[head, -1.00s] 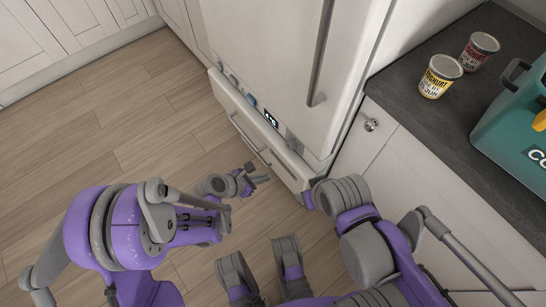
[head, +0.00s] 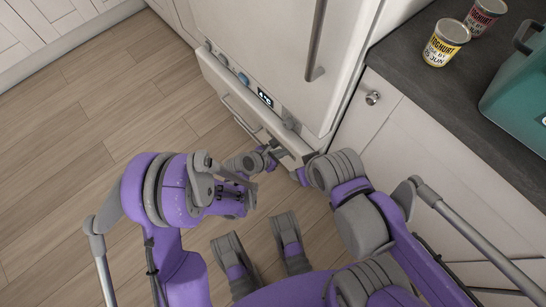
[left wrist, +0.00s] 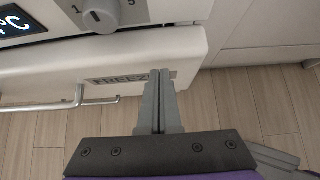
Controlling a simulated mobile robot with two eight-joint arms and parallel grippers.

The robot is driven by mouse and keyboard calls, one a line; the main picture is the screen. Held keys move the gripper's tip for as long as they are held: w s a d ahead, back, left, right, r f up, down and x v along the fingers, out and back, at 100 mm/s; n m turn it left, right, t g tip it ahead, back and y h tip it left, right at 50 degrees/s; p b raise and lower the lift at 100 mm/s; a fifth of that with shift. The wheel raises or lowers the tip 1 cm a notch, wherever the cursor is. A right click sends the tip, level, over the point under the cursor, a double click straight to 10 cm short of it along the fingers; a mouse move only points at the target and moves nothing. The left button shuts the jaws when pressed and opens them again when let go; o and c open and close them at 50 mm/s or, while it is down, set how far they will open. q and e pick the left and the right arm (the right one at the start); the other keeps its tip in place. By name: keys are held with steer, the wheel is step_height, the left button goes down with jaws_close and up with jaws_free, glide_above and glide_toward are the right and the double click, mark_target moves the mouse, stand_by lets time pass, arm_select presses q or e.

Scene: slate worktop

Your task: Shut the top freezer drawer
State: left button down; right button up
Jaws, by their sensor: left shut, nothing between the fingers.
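The freezer drawer (head: 228,92) is the low white front under the fridge door, and it stands out a little from the fridge body. It has a long bar handle, which also shows in the left wrist view (left wrist: 60,104). My left gripper (head: 274,154) is at the drawer front, near its right end. In the left wrist view my left fingers (left wrist: 160,76) are shut and empty, over the FREEZER lettering on the drawer front (left wrist: 190,52). I cannot tell whether they touch it.
The fridge door (head: 270,45) above has a tall bar handle. A control panel with a display (head: 265,97) and knob is above the drawer. A cabinet (head: 400,150) and dark worktop (head: 440,90) adjoin at right. The wooden floor (head: 100,130) at left is clear.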

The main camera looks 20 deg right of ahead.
mark_target(294, 145)
arm_select(q)
steer(key=shift+w+d, duration=0.25)
steer(key=shift+d, duration=0.35)
steer(key=shift+w+d, duration=0.25)
steer(key=shift+d, duration=0.4)
steer(key=shift+w+d, duration=0.2)
steer(key=shift+d, duration=0.4)
steer(key=shift+a, duration=0.15)
